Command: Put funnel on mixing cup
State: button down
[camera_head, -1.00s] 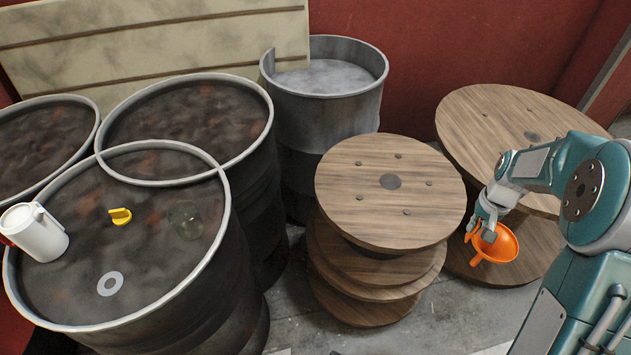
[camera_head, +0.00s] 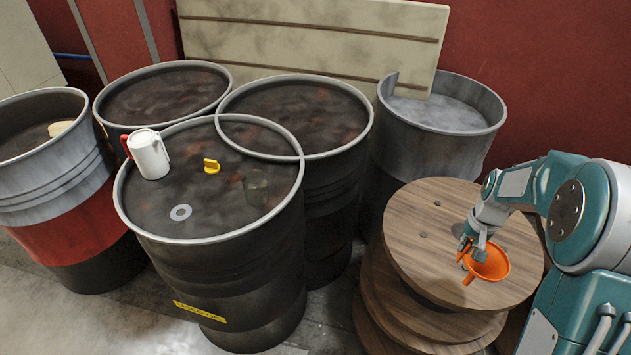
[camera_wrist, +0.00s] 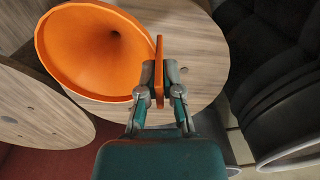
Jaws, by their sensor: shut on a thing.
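The orange funnel (camera_head: 492,265) is in my gripper (camera_head: 468,254), in front of the wooden spool at the right. In the wrist view my gripper (camera_wrist: 158,88) is shut on the flat tab at the rim of the funnel (camera_wrist: 85,55), whose wide mouth faces the camera. A small see-through cup (camera_head: 256,190) stands on the right part of the front drum's top, faint against the dark lid. A white jug (camera_head: 150,157) stands at that top's left edge. I cannot tell for sure which of the two is the mixing cup. My gripper is well right of both.
The front drum (camera_head: 245,262) also bears a yellow piece (camera_head: 211,166) and a grey ring (camera_head: 180,212). Other drums stand behind and left, with raised rims. The wooden spool (camera_head: 420,222) is below my gripper. Bare floor (camera_head: 90,325) shows at the front left.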

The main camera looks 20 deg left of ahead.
aim_at(258, 195)
jog(key=u, duration=1.35)
